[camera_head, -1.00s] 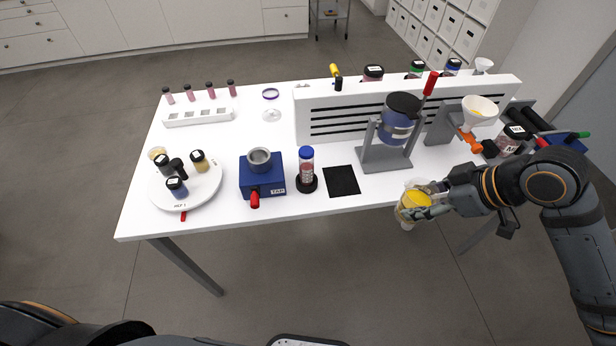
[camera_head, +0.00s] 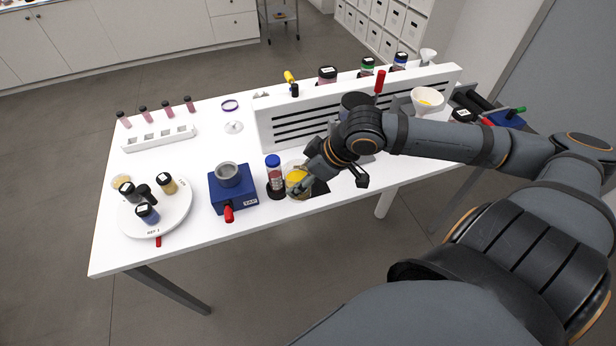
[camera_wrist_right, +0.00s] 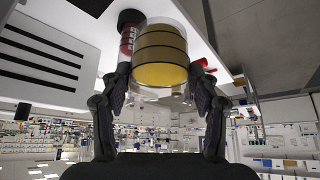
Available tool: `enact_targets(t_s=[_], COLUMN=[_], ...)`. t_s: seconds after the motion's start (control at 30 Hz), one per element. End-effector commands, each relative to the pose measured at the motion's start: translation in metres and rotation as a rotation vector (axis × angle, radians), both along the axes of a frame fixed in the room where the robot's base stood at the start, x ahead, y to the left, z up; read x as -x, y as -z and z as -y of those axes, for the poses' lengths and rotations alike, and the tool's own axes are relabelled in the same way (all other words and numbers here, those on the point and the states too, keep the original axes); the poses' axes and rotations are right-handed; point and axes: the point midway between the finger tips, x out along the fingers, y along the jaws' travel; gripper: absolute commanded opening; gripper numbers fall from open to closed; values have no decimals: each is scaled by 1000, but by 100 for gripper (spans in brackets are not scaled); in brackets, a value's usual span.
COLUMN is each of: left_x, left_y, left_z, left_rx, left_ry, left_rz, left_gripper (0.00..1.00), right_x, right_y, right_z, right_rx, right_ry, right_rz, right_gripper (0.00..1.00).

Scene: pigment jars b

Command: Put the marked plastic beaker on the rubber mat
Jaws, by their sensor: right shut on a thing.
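The clear plastic beaker (camera_head: 296,179) holds something yellow and is in my right gripper (camera_head: 300,185), whose fingers are closed around its sides. In the wrist view the beaker (camera_wrist_right: 161,58) shows dark bands and sits between both fingers (camera_wrist_right: 160,92). The rubber mat (camera_head: 319,188) is a black square near the table's front edge, mostly hidden under my right gripper and the beaker. The beaker is at the mat's left side in the picture; whether it touches the mat I cannot tell. My left gripper is not in view.
A blue-capped tube (camera_head: 274,173) in a black stand is close left of the beaker. Left of it are a blue device (camera_head: 233,190) with a red handle and a round white tray (camera_head: 180,212) with several jars. A slotted white panel (camera_head: 290,125) stands behind my right arm.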

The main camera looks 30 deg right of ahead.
Motion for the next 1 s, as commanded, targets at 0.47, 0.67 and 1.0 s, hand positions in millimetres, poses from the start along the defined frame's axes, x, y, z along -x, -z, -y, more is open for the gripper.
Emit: enact_targets(t_s=[0.47, 0.67, 1.0], left_x=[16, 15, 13], left_y=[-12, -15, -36], left_z=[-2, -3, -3], left_rx=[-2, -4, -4], left_ry=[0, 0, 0], left_rz=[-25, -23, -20], left_gripper=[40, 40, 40], right_x=[2, 3, 11], right_y=[3, 4, 6], right_z=[9, 10, 20], right_rx=[-8, -12, 2], right_ry=[105, 123, 227], right_rz=[-6, -9, -9], right_gripper=[21, 21, 21])
